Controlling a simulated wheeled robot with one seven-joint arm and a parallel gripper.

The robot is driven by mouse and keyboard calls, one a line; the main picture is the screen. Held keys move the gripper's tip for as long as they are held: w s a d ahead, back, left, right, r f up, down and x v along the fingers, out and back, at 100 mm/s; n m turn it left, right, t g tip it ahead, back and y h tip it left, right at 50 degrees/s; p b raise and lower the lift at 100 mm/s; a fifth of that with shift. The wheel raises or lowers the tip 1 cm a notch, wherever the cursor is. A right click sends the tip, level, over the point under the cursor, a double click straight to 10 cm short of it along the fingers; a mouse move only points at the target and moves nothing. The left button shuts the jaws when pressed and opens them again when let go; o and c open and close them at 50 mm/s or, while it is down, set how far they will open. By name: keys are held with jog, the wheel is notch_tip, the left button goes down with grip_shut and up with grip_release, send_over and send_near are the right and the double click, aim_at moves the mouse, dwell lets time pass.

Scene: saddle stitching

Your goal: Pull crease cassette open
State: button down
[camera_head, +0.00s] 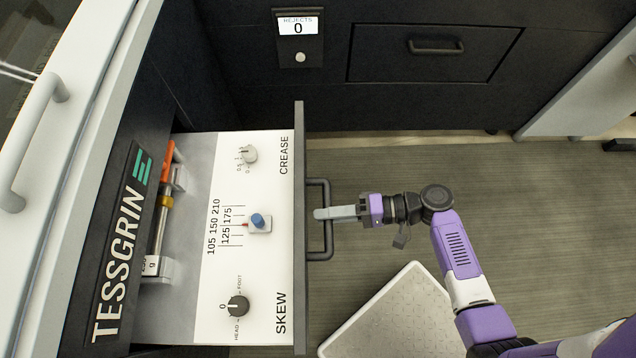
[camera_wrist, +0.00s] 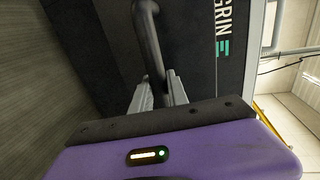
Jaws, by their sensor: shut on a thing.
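The crease cassette (camera_head: 212,290) is a drawer that stands pulled out from the dark TESSGRIN machine body. Its white top panel carries the labels CREASE and SKEW, a grey knob (camera_head: 249,154), a blue slider knob (camera_head: 259,222) and a dark knob (camera_head: 238,306). A dark bar handle (camera_head: 328,190) is on its front face. My gripper (camera_head: 322,213) is shut on this handle near its middle. The handle (camera_wrist: 148,40) also shows in the wrist view, running down between my gripper's fingers (camera_wrist: 160,92). The exact finger contact is partly hidden.
A rejects display (camera_head: 298,27) reading 0 is above on the dark cabinet, beside a closed panel with a handle (camera_head: 436,47). A pale plate (camera_head: 395,315) lies on the floor below my arm. A roller with orange parts (camera_head: 165,180) shows inside the cassette.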

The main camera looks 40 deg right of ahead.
jog(key=shift+s+d, duration=0.1)
jog(key=c, duration=1.3)
grip_release()
jog(key=v, duration=0.7)
jog(key=shift+s+d+b, duration=0.2)
jog(key=shift+d+b, duration=0.1)
